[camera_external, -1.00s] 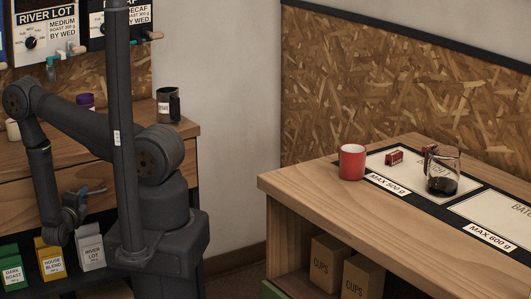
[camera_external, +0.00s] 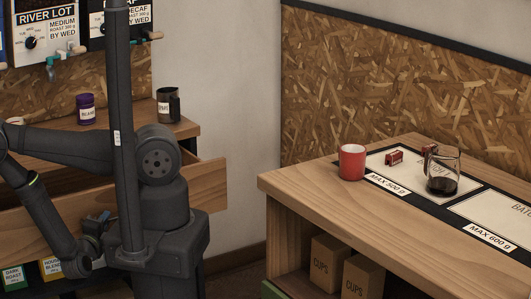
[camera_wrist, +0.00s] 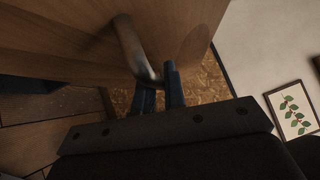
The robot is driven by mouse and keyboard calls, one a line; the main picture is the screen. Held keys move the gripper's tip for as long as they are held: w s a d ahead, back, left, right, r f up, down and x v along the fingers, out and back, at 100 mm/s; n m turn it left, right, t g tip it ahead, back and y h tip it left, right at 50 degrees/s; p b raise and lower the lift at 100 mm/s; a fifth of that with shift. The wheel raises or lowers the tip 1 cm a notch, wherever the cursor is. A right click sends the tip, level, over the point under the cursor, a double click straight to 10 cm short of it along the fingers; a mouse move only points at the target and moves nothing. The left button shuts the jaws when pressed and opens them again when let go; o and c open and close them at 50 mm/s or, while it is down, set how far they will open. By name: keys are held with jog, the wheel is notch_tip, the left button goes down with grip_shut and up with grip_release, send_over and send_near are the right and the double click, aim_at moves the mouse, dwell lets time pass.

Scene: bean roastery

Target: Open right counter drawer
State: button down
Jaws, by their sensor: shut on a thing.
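The right counter drawer (camera_external: 207,178) is pulled out from the wooden counter at the left, and its front shows beyond both sides of my arm. My gripper (camera_external: 101,219) is low in front of the drawer front. In the wrist view the drawer front (camera_wrist: 70,40) is a large wooden panel with a round metal bar handle (camera_wrist: 128,42). My gripper's two dark blue fingers (camera_wrist: 160,88) are shut on the end of this handle. My arm hides part of the drawer in the external view, and its inside is not visible.
A purple jar (camera_external: 86,110) and a dark mug (camera_external: 168,105) stand on the counter top. Coffee bags (camera_external: 50,268) stand below the drawer. At the right, a table (camera_external: 310,185) holds a red mug (camera_external: 351,162) and a glass carafe (camera_external: 442,174). Floor shows between the counters.

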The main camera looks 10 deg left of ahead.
jog(key=shift+s+d, duration=0.75)
jog(key=shift+s, duration=0.05)
jog(key=c, duration=1.5)
grip_release()
jog(key=shift+s, duration=0.15)
jog(key=s, duration=0.5)
jog(key=s+f, duration=0.1)
jog(key=s, duration=0.5)
jog(key=s+f, duration=0.1)
jog(key=s, duration=0.5)
jog(key=shift+f, duration=0.1)
jog(key=w, duration=0.5)
jog(key=w+r, duration=0.1)
jog(key=w, duration=0.5)
jog(key=w+r, duration=0.1)
jog(key=w, duration=0.5)
jog(key=shift+w+r, duration=0.1)
jog(key=shift+w, duration=0.05)
